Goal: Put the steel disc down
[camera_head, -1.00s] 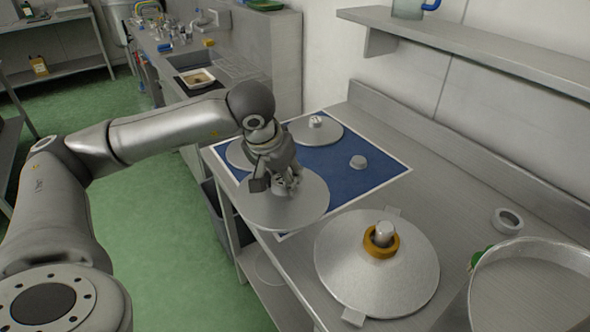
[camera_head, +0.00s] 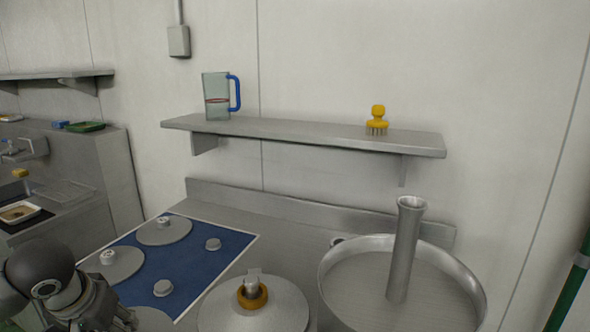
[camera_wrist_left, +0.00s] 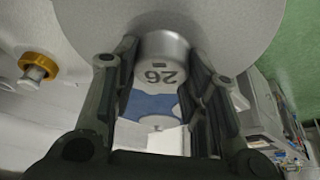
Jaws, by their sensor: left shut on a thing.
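The steel disc (camera_wrist_left: 215,20) fills the top of the left wrist view, its short hub (camera_wrist_left: 162,58) marked with a number. My left gripper (camera_wrist_left: 160,72) is shut on that hub, one finger on each side. In the head view my left gripper (camera_head: 122,318) is at the bottom left, and only a part of the held disc (camera_head: 152,319) shows beside it, near the front edge of the blue mat (camera_head: 190,268). The gap under the disc cannot be judged. My right gripper is not in view.
Two other discs, one at the back (camera_head: 165,231) and one at the left (camera_head: 122,266), and two small knobs (camera_head: 213,244) (camera_head: 163,288) are on the mat. Right of it are a large disc (camera_head: 225,312) with a yellow ring (camera_head: 252,296) and a wide steel pan (camera_head: 478,290).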

